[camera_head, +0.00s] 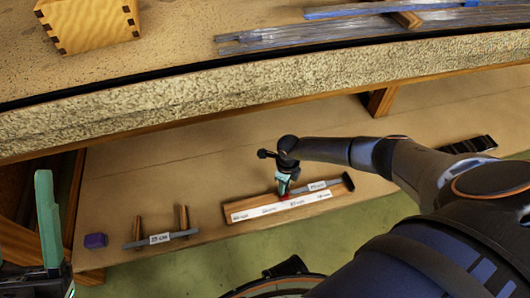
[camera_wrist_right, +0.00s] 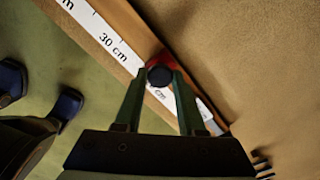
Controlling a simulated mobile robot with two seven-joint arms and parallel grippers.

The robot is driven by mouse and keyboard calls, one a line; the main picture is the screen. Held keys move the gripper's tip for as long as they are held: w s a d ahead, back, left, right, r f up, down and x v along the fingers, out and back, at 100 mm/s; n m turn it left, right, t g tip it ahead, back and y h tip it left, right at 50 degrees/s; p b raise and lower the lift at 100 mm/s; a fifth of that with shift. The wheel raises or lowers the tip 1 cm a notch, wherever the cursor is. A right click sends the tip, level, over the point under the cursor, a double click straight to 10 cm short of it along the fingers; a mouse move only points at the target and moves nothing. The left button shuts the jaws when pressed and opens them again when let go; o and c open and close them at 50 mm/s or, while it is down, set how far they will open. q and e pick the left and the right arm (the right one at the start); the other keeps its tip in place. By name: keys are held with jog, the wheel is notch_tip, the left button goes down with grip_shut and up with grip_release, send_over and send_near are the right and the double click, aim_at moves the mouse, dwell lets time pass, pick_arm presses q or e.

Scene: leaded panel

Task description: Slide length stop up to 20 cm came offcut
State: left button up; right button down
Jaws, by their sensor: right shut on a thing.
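The length stop is a red block with a dark round knob (camera_wrist_right: 160,76), seen between my right fingertips in the wrist view. My right gripper (camera_head: 283,189) is shut on it, over the wooden measuring board (camera_head: 233,211). The board's white scale strip reads 30 cm (camera_wrist_right: 112,46) in the wrist view, to the left of the stop. A grey came offcut (camera_head: 333,182) with a white label lies along the board, right of the gripper; its near end is partly hidden. My left gripper (camera_head: 48,220) is at the left edge, away from the board; its finger gap is unclear.
Another labelled grey came piece (camera_head: 160,238) rests by two wooden pegs on the lower shelf (camera_head: 200,165). A purple block (camera_head: 95,241) is left of it. The thick upper bench edge (camera_head: 230,95) overhangs behind. A dark slotted item (camera_head: 468,145) lies right.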

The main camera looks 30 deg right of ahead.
aim_at(290, 194)
pick_arm(q)
jog(key=shift+a+r, duration=0.1)
jog(key=shift+r, duration=0.1)
pick_arm(e)
jog(key=shift+s+d, duration=0.2)
jog(key=shift+d, duration=0.5)
jog(key=shift+s+d, duration=0.15)
jog(key=shift+d, duration=0.5)
jog(key=c, duration=0.5)
grip_release()
jog(key=shift+r, duration=0.1)
pick_arm(q)
jog(key=r+y+p, duration=0.1)
jog(key=p, duration=0.1)
jog(key=w+r+p, duration=0.1)
jog(key=p, duration=0.1)
jog(key=r+n+y+p, duration=0.1)
jog(key=p, duration=0.1)
jog(key=shift+w+a+r+y, duration=0.3)
jog(key=shift+w+a+r, duration=0.05)
jog(key=shift+w+a, duration=0.05)
pick_arm(e)
notch_tip(290, 194, up, 12)
jog(key=shift+r, duration=0.15)
jog(key=shift+a, duration=0.1)
